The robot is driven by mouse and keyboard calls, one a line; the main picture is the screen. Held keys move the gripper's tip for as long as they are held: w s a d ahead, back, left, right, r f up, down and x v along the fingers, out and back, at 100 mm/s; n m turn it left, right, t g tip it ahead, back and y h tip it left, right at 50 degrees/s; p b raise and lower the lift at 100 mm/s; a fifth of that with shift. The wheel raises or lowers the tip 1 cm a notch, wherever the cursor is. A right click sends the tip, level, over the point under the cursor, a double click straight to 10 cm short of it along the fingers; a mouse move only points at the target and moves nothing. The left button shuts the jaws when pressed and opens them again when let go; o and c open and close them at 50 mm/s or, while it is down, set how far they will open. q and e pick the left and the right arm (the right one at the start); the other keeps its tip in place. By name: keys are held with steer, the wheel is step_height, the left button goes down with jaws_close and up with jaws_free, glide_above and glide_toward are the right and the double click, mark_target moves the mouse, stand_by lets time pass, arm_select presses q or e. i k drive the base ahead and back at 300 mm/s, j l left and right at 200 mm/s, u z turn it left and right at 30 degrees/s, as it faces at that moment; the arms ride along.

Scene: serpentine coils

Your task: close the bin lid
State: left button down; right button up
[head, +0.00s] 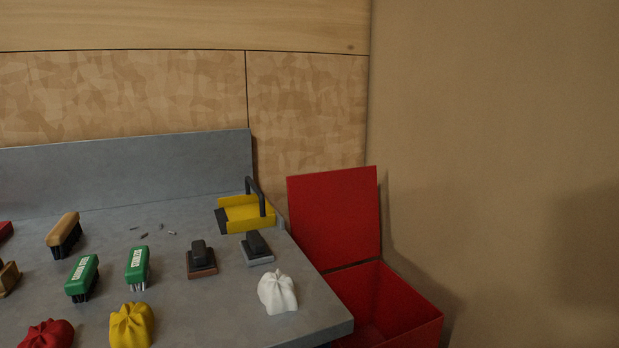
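A red bin (405,310) stands on the right, beside the end of the grey table and partly hidden by its corner. Its red lid (335,218) is open and stands upright at the back edge of the bin. The part of the bin's inside that I can see shows only red walls and floor. Neither of my grippers is in the head view.
The grey table (220,318) has a raised back panel. On it are a yellow dustpan (246,212) with a black handle, a white crumpled cloth (278,291), a yellow cloth (131,326), green brushes (138,267) and dark-handled blocks (201,259). A wall is right of the bin.

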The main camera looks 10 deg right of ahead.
mark_target(334, 218)
steer(key=z, duration=1.25)
steer(key=i, duration=0.6)
steer(key=z, duration=0.05)
